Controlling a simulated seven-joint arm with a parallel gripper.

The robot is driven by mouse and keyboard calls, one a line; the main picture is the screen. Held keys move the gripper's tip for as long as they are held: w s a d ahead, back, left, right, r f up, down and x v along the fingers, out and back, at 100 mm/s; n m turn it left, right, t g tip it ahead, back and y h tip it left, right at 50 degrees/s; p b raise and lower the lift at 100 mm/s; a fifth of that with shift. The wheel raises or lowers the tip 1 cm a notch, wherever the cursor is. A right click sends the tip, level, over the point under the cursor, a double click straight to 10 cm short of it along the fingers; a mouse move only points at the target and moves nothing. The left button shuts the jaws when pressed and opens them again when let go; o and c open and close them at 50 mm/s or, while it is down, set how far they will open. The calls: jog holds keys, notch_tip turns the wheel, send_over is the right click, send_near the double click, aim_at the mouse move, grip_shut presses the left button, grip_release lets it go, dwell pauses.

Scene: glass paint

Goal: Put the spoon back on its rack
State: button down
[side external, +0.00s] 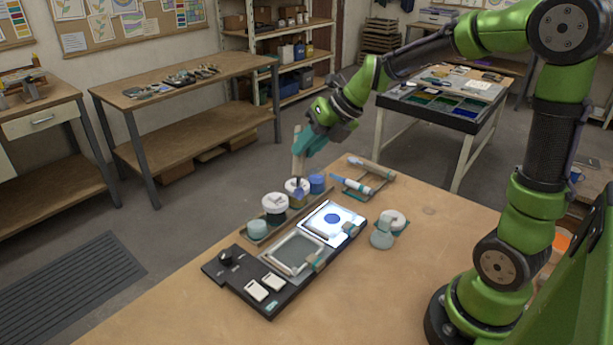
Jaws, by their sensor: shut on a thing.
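My gripper (299,160) points down above the row of paint jars, shut on what appears to be the spoon. I cannot tell which place on the rack is the spoon's.
A blue jar (317,183), a dark jar with white top (275,204) and a pale teal jar (257,229) flank the middle jar. A black board (232,272) carries a lit panel (347,216) and a frame (293,253). The table front is clear.

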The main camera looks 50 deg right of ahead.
aim_at(302, 171)
jog(key=a, duration=0.2)
jog(key=a+r, duration=0.1)
jog(key=shift+s, duration=0.4)
jog(key=shift+d+g, duration=0.2)
jog(key=shift+g, duration=0.1)
jog(key=d+f+m+h, duration=0.1)
jog(key=d+f+m, duration=0.4)
jog(key=d+m, duration=0.4)
jog(key=s+d+f+m+h, duration=0.1)
jog(key=d+f+m, duration=0.4)
jog(key=d+m, duration=0.5)
jog(key=s+d+f+m+h, duration=0.1)
jog(key=d+f+m, duration=0.4)
jog(key=d+m, duration=0.4)
jog(key=shift+d+f+m+t, duration=0.1)
jog(key=shift+d+m+t, duration=0.1)
jog(key=shift+m, duration=0.55)
jog(key=shift+d+m+t, duration=0.2)
jog(key=shift+m, duration=0.55)
jog(key=shift+f, duration=1.85)
